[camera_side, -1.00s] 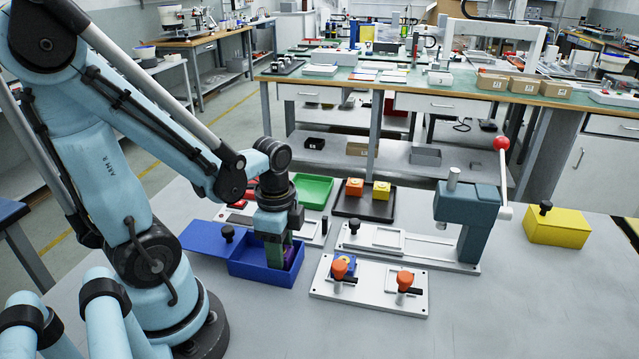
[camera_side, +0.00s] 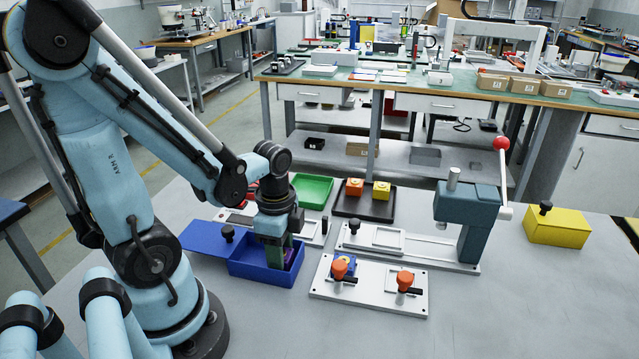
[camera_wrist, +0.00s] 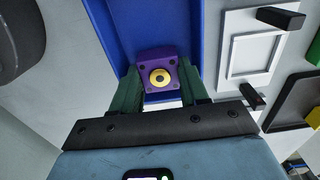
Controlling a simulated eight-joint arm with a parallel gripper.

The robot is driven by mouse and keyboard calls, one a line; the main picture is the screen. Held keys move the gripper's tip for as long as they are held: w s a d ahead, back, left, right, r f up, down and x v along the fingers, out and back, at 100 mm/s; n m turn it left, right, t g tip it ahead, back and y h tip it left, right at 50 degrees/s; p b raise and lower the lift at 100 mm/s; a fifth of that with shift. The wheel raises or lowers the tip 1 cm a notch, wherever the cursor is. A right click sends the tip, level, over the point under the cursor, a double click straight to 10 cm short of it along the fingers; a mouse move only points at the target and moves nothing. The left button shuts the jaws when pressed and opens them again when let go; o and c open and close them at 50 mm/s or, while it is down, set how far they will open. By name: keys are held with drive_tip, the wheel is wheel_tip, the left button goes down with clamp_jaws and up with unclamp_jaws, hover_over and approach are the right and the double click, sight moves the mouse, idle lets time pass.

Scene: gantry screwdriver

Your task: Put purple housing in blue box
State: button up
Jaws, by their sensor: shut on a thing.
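The blue box (camera_side: 262,273) is open on the table, with its blue lid (camera_side: 205,238) beside it on the left; the lid has a black knob. My gripper (camera_side: 281,254) reaches down into the right part of the box. Its green fingers are shut on the purple housing (camera_wrist: 157,73), which has a yellow ring with a dark centre on its face. In the side view the housing (camera_side: 288,259) is mostly hidden behind the fingers and the box wall. In the wrist view the housing lies between the fingertips, over the blue box (camera_wrist: 185,25). I cannot tell if it touches the floor.
A white plate with orange-knobbed clamps (camera_side: 368,292) and a blue part stands right of the box. Behind are a green tray (camera_side: 313,190), a black tray (camera_side: 362,207) with orange and yellow housings, and a teal press (camera_side: 468,210). A yellow box (camera_side: 557,229) stands far right.

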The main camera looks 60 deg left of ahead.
sight(285, 253)
drive_tip(key=shift+f, duration=0.3)
drive_tip(key=o, duration=1.2)
drive_tip(key=shift+o, duration=0.2)
drive_tip(key=shift+r, duration=4)
drive_tip(key=shift+w, duration=0.1)
drive_tip(key=shift+w+d+r+n+t, duration=0.1)
drive_tip(key=shift+w+d+n+t, duration=0.1)
drive_tip(key=shift+w+n+t, duration=0.15)
drive_tip(key=w+d+r+n+t, duration=0.4)
drive_tip(key=w+d+n+t, duration=0.2)
drive_tip(key=w+n, duration=0.1)
drive_tip(key=shift+n, duration=0.65)
